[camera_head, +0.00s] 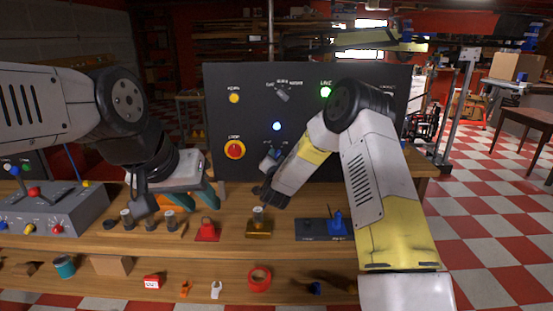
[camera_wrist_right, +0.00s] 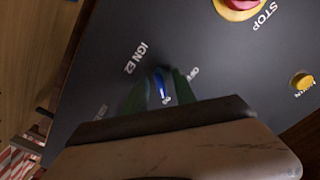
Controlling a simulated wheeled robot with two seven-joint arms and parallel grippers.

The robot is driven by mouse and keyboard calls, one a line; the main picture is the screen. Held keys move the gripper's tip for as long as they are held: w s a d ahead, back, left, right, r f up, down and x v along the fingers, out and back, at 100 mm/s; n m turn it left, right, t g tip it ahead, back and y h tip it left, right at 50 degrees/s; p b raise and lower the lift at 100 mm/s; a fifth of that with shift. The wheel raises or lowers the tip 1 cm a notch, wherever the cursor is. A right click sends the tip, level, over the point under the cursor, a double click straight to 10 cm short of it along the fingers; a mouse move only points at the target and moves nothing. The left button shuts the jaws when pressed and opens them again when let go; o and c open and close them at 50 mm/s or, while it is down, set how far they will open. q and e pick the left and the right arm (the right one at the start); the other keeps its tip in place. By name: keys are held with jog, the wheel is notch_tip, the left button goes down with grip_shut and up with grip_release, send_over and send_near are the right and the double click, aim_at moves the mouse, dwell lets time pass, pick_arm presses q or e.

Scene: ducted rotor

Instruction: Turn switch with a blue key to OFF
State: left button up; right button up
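The blue key (camera_wrist_right: 160,84) sits in its switch on the dark panel, between the IGN E2 and OFF labels in the right wrist view. The green fingers of my right gripper (camera_wrist_right: 160,92) stand on both sides of the key, very close to it. I cannot tell whether they touch it. In the head view my right gripper (camera_head: 270,165) is at the lower middle of the panel, and its hand partly hides the switch. My left gripper (camera_head: 190,200) hangs over the left part of the bench with its teal fingers apart, holding nothing visible.
The panel (camera_head: 225,110) carries a red stop button (camera_head: 235,149), a yellow button (camera_head: 234,98), and lit blue and green lamps. A grey control box (camera_head: 60,205) stands at left. Small items lie on the bench, including a blue joystick (camera_head: 338,222) and red tape (camera_head: 259,278).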

grip_shut()
jog(key=shift+n, duration=0.3)
jog(key=n, duration=1.1)
jog(key=shift+n, duration=0.3)
jog(key=shift+d+n, duration=0.1)
jog(key=shift+n, duration=1.7)
